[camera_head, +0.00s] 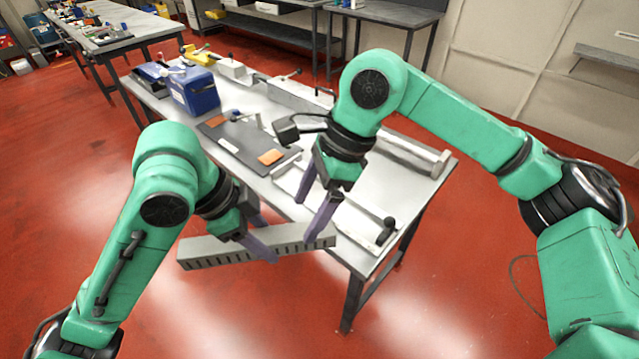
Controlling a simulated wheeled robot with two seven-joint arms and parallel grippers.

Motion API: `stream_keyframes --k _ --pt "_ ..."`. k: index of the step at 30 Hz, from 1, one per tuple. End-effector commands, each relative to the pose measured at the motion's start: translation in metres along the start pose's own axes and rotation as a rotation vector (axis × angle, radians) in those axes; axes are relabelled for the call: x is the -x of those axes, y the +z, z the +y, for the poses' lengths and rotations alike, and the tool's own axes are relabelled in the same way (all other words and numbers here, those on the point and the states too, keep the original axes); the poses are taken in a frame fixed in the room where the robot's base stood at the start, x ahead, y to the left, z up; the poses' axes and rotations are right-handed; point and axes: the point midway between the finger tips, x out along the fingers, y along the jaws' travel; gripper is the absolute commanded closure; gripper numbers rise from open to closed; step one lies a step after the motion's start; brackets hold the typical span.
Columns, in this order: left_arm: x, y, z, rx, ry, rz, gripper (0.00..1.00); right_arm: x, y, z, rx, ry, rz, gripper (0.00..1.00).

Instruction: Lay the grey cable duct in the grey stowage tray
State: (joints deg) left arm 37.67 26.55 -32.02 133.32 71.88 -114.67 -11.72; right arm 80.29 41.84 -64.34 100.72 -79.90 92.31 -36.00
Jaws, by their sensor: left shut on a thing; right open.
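The grey cable duct (208,253), a long slotted bar, is held in the air off the table's near edge, lying roughly across the view. A pale grey low-edged piece (412,153) on the table's right side may be the grey stowage tray. My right arm hides part of that area, so I cannot be sure.
The worktable (225,165) carries a blue box (190,90), a dark mat (245,145) with an orange piece (271,157), and a black-handled clamp (387,231) near its front right. Other benches stand behind. The red floor in front is clear.

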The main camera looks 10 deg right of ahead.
Motion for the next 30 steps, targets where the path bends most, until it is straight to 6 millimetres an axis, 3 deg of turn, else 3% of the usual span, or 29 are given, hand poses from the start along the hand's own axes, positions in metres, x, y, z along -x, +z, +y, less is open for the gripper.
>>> stream_keyframes --k 3,7,17,18,20,24,25,29,30 --pt "0.0 0.0 0.0 0.0 -0.001 0.0 1.0 -0.028 0.0 0.001 -0.001 0.004 -0.001 0.15" --pt "0.0 0.0 0.0 0.0 -0.001 0.0 1.0 -0.05 0.001 0.0 -0.001 0.001 -0.002 0.15" --pt "0.0 0.0 0.0 0.0 -0.001 0.0 1.0 -0.061 0.001 -0.001 -0.001 -0.002 -0.003 0.15" --pt "0.0 0.0 0.0 0.0 -0.001 0.0 1.0 -0.061 0.001 -0.001 -0.001 -0.002 -0.003 0.19" --pt "0.0 0.0 0.0 0.0 -0.001 0.0 1.0 -0.061 0.001 -0.001 -0.001 -0.002 -0.003 0.42" --pt "0.0 0.0 0.0 -0.002 0.001 0.001 1.0 -0.061 0.0 -0.001 -0.002 -0.003 -0.002 0.95" --pt "0.0 0.0 0.001 -0.003 0.001 0.001 1.0 -0.061 0.0 -0.001 -0.002 -0.003 -0.002 1.0" --pt "0.0 -0.001 0.001 -0.005 0.003 0.001 1.0 -0.06 0.0 -0.002 -0.002 -0.005 -0.002 1.0" --pt "0.0 -0.001 0.001 -0.006 0.003 0.001 0.43 -0.06 0.001 -0.002 -0.003 -0.006 -0.003 1.0"
